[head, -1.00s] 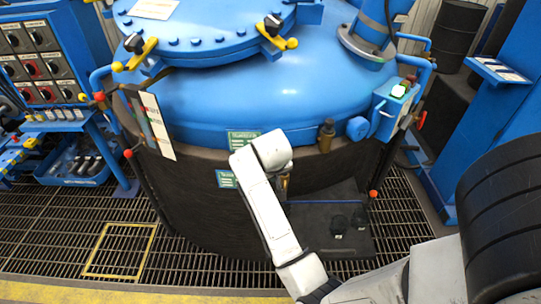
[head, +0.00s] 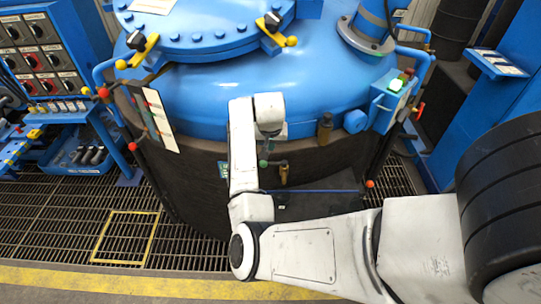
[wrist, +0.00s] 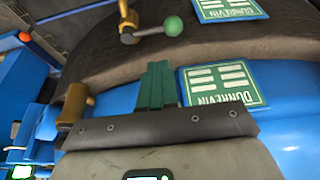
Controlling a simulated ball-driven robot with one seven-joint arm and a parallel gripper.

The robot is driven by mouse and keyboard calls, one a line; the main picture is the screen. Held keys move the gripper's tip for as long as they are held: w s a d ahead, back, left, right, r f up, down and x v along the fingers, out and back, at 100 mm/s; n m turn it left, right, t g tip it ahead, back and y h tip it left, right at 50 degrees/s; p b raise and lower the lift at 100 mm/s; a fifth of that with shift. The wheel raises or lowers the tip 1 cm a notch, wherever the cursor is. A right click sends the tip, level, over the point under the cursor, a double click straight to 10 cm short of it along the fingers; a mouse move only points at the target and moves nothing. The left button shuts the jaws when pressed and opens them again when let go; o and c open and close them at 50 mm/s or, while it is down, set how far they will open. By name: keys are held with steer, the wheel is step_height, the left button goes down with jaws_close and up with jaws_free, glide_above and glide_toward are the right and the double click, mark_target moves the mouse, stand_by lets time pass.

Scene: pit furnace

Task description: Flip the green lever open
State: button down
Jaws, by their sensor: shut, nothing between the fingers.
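The green lever shows in the wrist view as a round green knob (wrist: 173,26) on a thin stem beside a brass valve (wrist: 128,20). In the head view, the green knob (head: 264,163) is just left of the brass valve (head: 283,174), low on the front of the dark vessel wall. My gripper (wrist: 158,68) has its green fingers pressed together, with nothing between them. The fingertips point toward the knob and appear apart from it, below it in the wrist view. In the head view, my wrist hangs just above the knob and mostly hides the fingers.
The blue vessel dome (head: 200,95) rises behind my arm. A green-and-white sign (wrist: 222,84) is beside my fingers, and another sign (wrist: 228,8) is near the knob. A second brass fitting (head: 325,127) stands to the right. Grating floor (head: 60,225) is open at left.

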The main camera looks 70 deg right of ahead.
mark_target(274, 164)
steer(key=x, duration=0.9)
steer(key=shift+f, duration=0.15)
steer(key=shift+s+d, duration=0.1)
steer(key=shift+d, duration=0.05)
